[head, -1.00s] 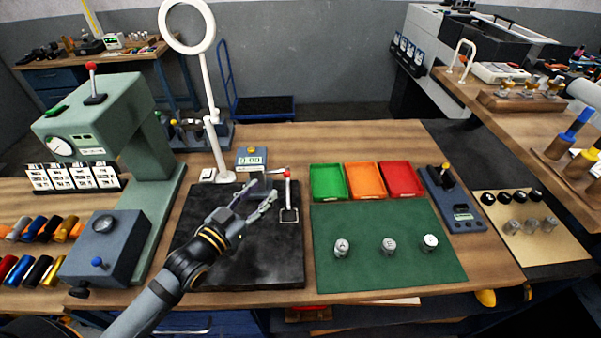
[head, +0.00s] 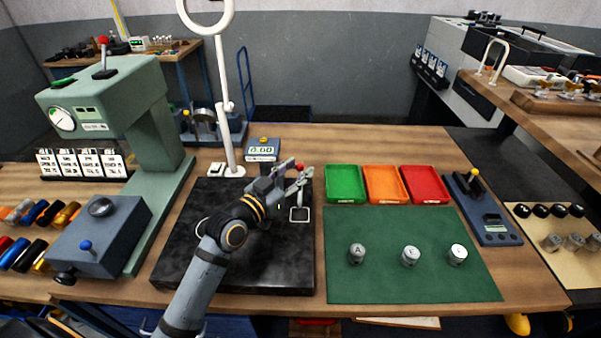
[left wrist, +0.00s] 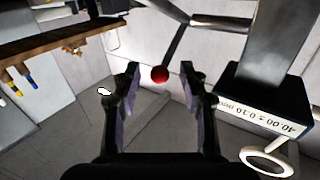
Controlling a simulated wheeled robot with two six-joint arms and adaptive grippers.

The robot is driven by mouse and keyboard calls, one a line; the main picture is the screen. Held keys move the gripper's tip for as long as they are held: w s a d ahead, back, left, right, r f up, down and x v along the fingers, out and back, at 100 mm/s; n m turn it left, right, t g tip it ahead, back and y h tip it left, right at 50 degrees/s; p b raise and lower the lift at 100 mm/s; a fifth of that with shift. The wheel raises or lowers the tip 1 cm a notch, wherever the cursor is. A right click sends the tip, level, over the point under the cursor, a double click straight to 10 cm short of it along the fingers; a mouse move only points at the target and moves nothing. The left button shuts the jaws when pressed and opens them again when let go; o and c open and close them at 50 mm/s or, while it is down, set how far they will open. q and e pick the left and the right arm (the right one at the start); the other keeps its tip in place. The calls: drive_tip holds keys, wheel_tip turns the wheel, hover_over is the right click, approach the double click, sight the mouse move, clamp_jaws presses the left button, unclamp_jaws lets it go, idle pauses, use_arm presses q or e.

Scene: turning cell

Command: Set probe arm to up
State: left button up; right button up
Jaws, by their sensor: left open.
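A lever with a red ball knob (head: 299,166), which looks like the probe arm, is at the back right of the black surface plate (head: 185,262). My left gripper (head: 295,173) is open at the knob and hides most of the lever, so its tilt is hard to tell. In the left wrist view the red knob (left wrist: 159,75) shows between the two fingertips of my left gripper (left wrist: 160,82), with a gap on each side. A dark rod runs up and right from near the knob there. My right gripper is not in view.
A small readout box (head: 263,150) and a ring lamp's post (head: 226,110) stand just behind the plate. Green (head: 345,199), orange and red trays lie to the right. A green press (head: 150,140) stands left. The green mat (head: 390,285) has three small cylinders on it.

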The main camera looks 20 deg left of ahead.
use_arm(q)
drive_tip(key=shift+x, duration=0.9)
clamp_jaws()
